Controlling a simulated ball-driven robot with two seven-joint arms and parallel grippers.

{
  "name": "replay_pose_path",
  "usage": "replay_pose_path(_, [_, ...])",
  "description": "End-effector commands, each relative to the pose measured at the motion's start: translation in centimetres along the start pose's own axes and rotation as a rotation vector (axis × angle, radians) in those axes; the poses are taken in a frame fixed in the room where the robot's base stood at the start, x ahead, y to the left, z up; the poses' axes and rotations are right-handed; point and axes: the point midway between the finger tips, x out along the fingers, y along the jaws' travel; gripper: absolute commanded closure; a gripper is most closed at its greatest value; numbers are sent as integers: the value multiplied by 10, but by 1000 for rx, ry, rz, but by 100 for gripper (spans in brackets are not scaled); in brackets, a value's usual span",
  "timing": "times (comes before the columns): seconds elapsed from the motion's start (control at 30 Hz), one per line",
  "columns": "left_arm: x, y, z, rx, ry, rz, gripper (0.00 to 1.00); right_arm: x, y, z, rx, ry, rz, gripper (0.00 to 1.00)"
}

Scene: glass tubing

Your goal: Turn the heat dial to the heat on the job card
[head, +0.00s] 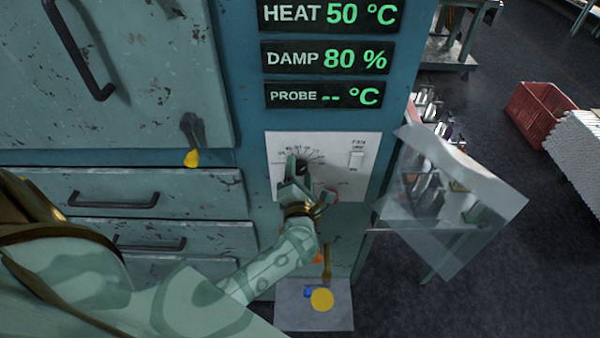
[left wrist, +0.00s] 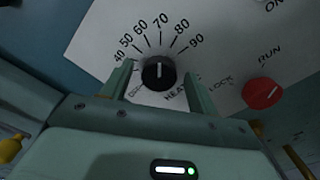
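The heat dial (left wrist: 158,74) is a black knob with a white mark on a white panel, inside a printed scale from 40 to 90. In the left wrist view its mark points up, roughly toward 70. My left gripper (head: 297,175) is at the dial and hides most of it in the head view. In the left wrist view its fingers (left wrist: 158,80) stand on both sides of the knob with small gaps, open. The heat display (head: 330,14) reads 50 °C. I cannot make out a job card. My right gripper is not in view.
A red RUN/LOCK knob (left wrist: 262,93) sits right of the dial. A switch (head: 357,160) is on the same panel. A translucent sheet (head: 460,205) stands out at the right. Drawer handles (head: 115,200) and a yellow-tipped latch (head: 191,150) are on the left. Other displays show damp 80 % and a blank probe.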

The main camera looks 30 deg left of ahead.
Motion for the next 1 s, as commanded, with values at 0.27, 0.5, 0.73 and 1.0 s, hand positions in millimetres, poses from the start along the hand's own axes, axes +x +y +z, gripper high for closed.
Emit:
replay_pose_path(0.27, [-3, 0, 0, -1, -1, 0, 41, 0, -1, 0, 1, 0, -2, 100])
replay_pose_path(0.5, [-44, -3, -2, -1, 0, -3, 41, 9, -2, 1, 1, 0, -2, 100])
replay_pose_path(0.73, [-108, -3, -2, -2, 2, -4, 41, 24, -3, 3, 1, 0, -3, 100])
replay_pose_path(1.0, [-155, -2, -1, 0, 1, -1, 41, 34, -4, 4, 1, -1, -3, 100])
